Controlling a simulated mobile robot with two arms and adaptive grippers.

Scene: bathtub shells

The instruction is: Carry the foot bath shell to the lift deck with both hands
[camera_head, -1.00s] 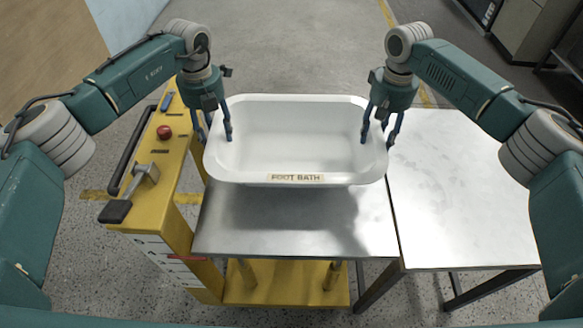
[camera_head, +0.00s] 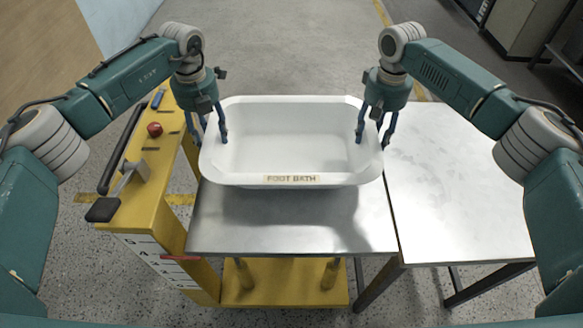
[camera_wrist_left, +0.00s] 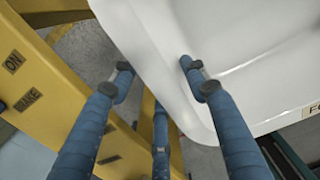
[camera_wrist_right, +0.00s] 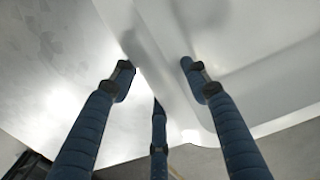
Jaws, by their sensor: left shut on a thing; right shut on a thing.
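The foot bath shell (camera_head: 290,140) is a white rectangular tub with a "FOOT BATH" label on its near rim. It appears level, over the grey metal lift deck (camera_head: 270,235) of the yellow lift. My left gripper (camera_head: 212,136) is shut on its left rim, one finger inside and others outside; this also shows in the left wrist view (camera_wrist_left: 155,75). My right gripper (camera_head: 372,132) is shut on the right rim in the same way, as in the right wrist view (camera_wrist_right: 155,70). The shell's underside is hidden, so I cannot tell whether it touches the deck.
A metal table (camera_head: 455,190) adjoins the deck on the right. The yellow lift column (camera_head: 150,190) stands on the left, close to my left gripper, with a red knob (camera_head: 154,129) and a black-handled lever (camera_head: 115,200). The near part of the deck is bare.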

